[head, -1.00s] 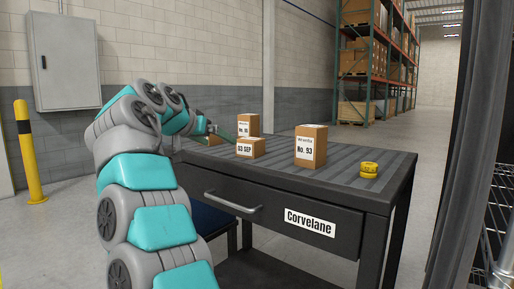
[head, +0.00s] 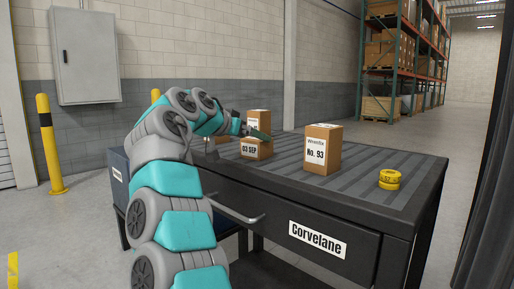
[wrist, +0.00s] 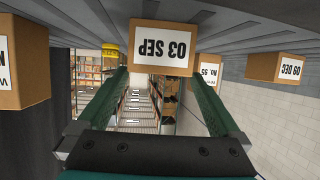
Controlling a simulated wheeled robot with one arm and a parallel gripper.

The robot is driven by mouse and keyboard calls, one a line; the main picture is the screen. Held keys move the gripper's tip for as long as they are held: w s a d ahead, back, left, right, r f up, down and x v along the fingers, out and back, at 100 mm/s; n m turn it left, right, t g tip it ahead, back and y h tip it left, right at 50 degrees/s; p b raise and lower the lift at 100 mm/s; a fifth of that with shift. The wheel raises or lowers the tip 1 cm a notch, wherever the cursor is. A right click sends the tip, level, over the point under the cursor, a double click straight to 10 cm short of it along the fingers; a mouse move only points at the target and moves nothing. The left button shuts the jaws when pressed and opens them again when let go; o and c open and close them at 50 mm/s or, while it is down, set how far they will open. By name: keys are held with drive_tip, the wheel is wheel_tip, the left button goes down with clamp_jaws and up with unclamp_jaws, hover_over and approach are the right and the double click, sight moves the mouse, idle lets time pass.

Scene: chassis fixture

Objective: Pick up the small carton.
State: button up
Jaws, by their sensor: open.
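The small carton, a low brown box labelled "03 SEP" (head: 250,151), stands on the dark ribbed bench top (head: 350,186). In the head view my gripper (head: 256,132) is at the carton's upper part, and one green finger crosses in front of it. In the wrist view, which is upside down, the carton (wrist: 162,47) is straight ahead, its label facing me. My gripper (wrist: 158,76) is open, with a green finger on either side of the carton's near face. I cannot tell whether the fingertips reach past that face. Nothing is held.
A taller carton "No. 93" (head: 322,150) stands right of it; another carton (head: 260,117) is behind. The wrist view also shows cartons "09 DEC" (wrist: 287,67) and "No. 95" (wrist: 209,69). A drawer handle (head: 232,212) sticks out in front.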

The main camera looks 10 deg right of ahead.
drive_tip(key=shift+p+x, duration=0.4)
drive_tip(key=shift+x, duration=1.2)
drive_tip(key=shift+s, duration=0.1)
drive_tip(key=c, duration=1.4)
